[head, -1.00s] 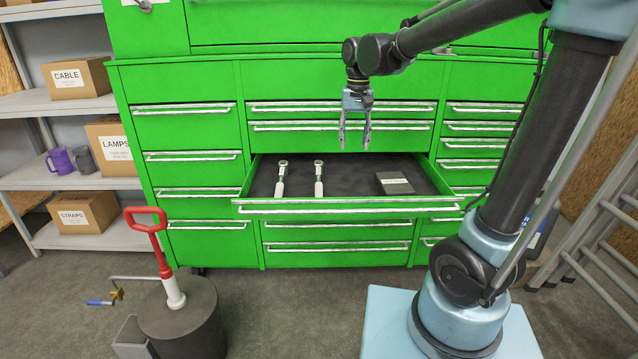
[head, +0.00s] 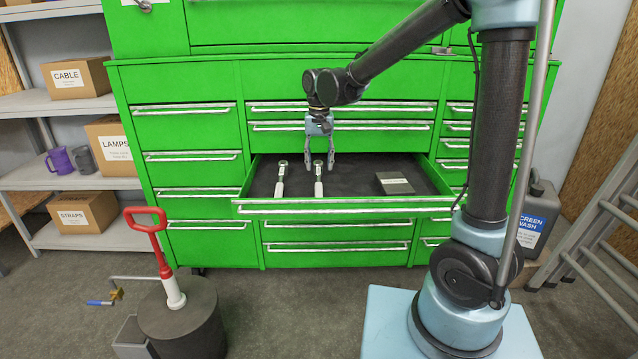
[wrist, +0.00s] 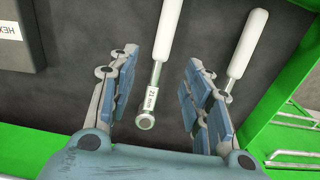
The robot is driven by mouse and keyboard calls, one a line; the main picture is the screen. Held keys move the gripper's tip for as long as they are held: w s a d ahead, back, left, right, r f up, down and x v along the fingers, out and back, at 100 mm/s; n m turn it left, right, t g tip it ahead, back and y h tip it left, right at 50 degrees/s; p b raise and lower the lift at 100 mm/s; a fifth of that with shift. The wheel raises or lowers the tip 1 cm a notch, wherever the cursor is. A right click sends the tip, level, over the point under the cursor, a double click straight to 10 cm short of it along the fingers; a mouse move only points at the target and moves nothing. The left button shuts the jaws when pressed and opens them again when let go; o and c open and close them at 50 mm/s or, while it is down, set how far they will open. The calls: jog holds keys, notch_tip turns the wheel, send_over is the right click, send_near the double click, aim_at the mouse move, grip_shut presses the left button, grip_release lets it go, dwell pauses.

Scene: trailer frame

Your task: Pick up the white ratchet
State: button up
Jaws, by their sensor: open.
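Two ratchets with white handles lie in the open green drawer. The right ratchet (head: 318,189) has its metal head towards the back of the drawer; the left ratchet (head: 279,187) lies parallel to it. My gripper (head: 318,169) points down over the head end of the right ratchet, open and empty. In the wrist view, this ratchet (wrist: 168,38) lies below and between my open fingers (wrist: 160,58), with a "21 mm" label on its shaft. The other ratchet (wrist: 246,45) is outside the right finger, which hides its head end.
A flat dark box (head: 394,183) with a label lies in the drawer's right part; its edge shows in the wrist view (wrist: 20,40). The drawer front (head: 350,206) with its handle bar stands towards me. A red-handled tool (head: 160,250) stands front left.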

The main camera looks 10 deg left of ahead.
aim_at(319, 184)
jog(key=shift+a+f, duration=0.1)
jog(key=shift+f, duration=4.6)
grip_shut()
